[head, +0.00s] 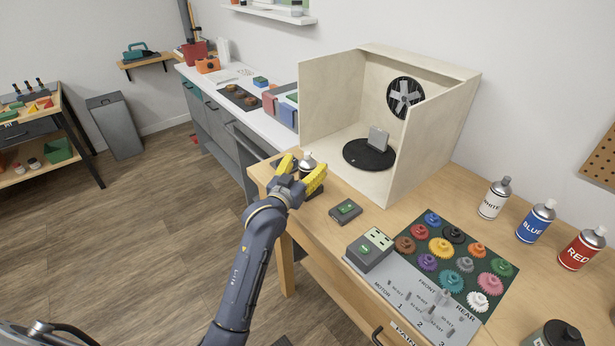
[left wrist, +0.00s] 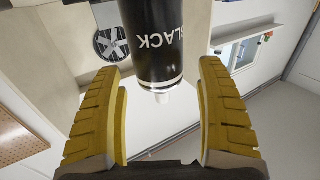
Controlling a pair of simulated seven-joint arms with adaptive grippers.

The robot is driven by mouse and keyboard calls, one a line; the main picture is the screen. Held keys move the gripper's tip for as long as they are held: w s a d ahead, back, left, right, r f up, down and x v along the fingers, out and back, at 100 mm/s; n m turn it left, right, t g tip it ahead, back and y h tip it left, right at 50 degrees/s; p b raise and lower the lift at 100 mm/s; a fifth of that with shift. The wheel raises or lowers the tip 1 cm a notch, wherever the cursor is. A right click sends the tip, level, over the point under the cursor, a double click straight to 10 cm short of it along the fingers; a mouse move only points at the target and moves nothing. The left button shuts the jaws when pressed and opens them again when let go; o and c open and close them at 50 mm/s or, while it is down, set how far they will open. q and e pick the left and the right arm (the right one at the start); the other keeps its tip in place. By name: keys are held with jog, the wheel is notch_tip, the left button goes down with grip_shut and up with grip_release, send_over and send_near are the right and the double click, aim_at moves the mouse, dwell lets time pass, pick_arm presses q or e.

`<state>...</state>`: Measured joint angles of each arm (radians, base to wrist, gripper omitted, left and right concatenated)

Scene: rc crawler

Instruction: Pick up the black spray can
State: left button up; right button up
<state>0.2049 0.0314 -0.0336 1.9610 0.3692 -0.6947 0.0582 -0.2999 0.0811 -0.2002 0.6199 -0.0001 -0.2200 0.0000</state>
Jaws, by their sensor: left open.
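The black spray can shows in the left wrist view (left wrist: 152,45) as a dark cylinder lettered BLACK, with a pale nozzle. In the head view only its silver-grey top (head: 307,161) shows at the table's left end; the gripper hides the rest. My left gripper (head: 308,174) is open, with its yellow fingers on either side of the can's top in the head view. In the left wrist view the fingers (left wrist: 162,105) are spread with clear gaps on both sides of the can, and nothing is gripped. My right gripper is not in view.
A wooden booth (head: 460,100) with a fan and a black turntable (head: 355,154) stands behind the gripper. A small dark box (head: 345,211) and a gear panel (head: 415,296) lie nearer. White (head: 493,200), blue (head: 535,222) and red (head: 582,249) cans stand right.

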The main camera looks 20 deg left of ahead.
pick_arm(q)
jog(key=shift+w+d, duration=0.1)
jog(key=shift+w, duration=0.65)
jog(key=shift+c, duration=0.4)
jog(key=c, duration=1.3)
jog(key=shift+r, duration=0.15)
